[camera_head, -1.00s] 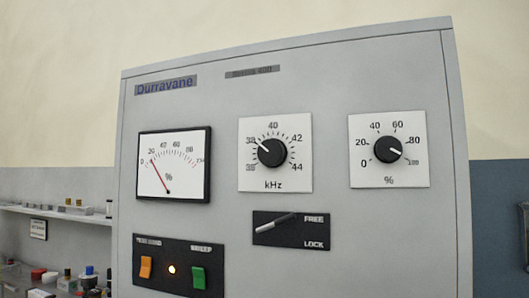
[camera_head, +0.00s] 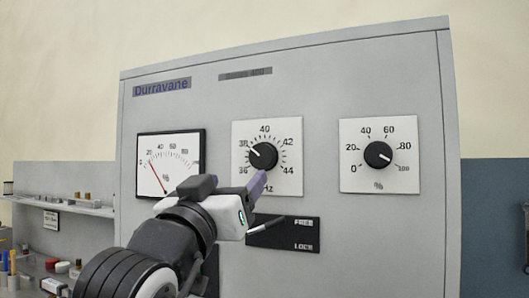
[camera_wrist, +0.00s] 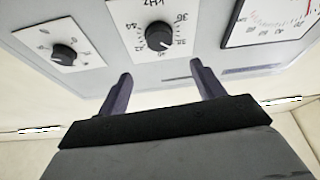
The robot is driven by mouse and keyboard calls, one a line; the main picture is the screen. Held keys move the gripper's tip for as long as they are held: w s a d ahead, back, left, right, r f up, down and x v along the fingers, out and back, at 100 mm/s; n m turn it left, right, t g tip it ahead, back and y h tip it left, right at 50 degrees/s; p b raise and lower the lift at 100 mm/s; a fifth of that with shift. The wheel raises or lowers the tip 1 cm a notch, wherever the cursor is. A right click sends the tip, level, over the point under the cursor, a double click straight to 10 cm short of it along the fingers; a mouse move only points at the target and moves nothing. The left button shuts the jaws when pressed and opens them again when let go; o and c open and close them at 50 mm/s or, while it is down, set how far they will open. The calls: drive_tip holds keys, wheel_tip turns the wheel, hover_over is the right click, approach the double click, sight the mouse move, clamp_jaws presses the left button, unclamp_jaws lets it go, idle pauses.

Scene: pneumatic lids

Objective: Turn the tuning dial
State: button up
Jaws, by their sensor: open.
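The tuning dial (camera_head: 264,156) is a black round knob on a white kHz scale plate (camera_head: 240,185) on the grey cabinet. Its white pointer points up and left, near 38. My gripper (camera_head: 236,178) is open and empty, below and left of the knob in the head view. One purple finger overlaps the lower edge of the scale plate there. In the wrist view, the knob (camera_wrist: 159,36) shows ahead, roughly between the two spread fingers (camera_wrist: 161,72), apart from both. My gripper hides part of the kHz label and the switch panel in the head view.
A % dial (camera_head: 378,154) is to the right, and a needle meter (camera_head: 178,155) to the left. A shelf (camera_head: 65,206) with small items is at left. The cabinet face around the dials is flat.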

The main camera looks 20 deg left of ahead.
sight(260, 154)
drive_tip(key=p+x, duration=0.5)
drive_tip(key=x, duration=0.7)
drive_tip(key=shift+w+r, duration=0.1)
drive_tip(key=c, duration=1)
drive_tip(key=shift+m, duration=0.3)
